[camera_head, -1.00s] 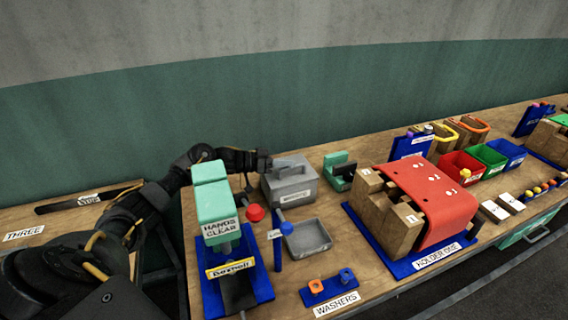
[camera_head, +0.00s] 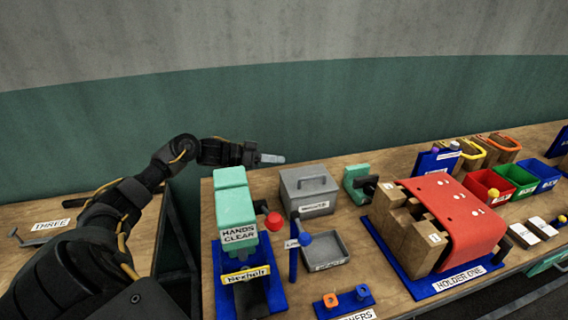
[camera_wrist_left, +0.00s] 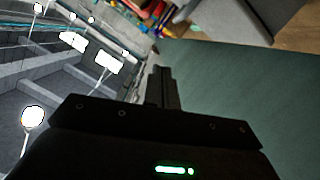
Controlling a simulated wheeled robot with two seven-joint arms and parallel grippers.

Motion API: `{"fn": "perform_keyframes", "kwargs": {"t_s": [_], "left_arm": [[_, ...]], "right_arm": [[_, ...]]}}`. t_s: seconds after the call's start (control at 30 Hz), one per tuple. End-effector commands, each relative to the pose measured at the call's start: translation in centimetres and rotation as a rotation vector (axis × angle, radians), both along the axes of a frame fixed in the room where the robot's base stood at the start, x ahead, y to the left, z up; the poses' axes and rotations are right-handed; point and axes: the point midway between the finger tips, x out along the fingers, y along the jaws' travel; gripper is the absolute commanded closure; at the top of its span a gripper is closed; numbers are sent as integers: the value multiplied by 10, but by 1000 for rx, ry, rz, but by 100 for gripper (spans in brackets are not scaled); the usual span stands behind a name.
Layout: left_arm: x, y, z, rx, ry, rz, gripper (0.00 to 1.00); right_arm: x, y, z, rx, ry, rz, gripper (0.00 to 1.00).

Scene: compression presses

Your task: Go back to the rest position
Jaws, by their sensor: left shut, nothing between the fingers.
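My left gripper (camera_head: 271,158) is shut and empty. In the head view it is raised behind the green press, pointing right, above and behind the grey lidded box. Its shut fingers also show in the left wrist view (camera_wrist_left: 163,88), with the green wall beside them and nothing between them. My left arm comes in from the left and bends at a high elbow. My right gripper is not in view.
The green press (camera_head: 236,208) with a red knob (camera_head: 274,221) stands below the left forearm. The grey box (camera_head: 308,190), a grey tray (camera_head: 324,250) and the red holder (camera_head: 462,215) stand to its right. The green wall (camera_head: 300,110) is behind. A second table (camera_head: 40,225) is at left.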

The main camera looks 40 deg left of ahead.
Motion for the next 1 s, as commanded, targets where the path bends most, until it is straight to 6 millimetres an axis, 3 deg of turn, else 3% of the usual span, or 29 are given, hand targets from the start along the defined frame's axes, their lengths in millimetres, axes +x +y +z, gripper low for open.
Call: {"fn": "perform_keyframes", "kwargs": {"t_s": [0.47,0.97,1.0], "left_arm": [[3,-3,1,-2,0,0,100],[71,-58,-18,-4,0,1,100],[72,-61,-32,-2,2,-2,100]], "right_arm": [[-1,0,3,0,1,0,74],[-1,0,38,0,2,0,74],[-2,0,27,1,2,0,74]]}}
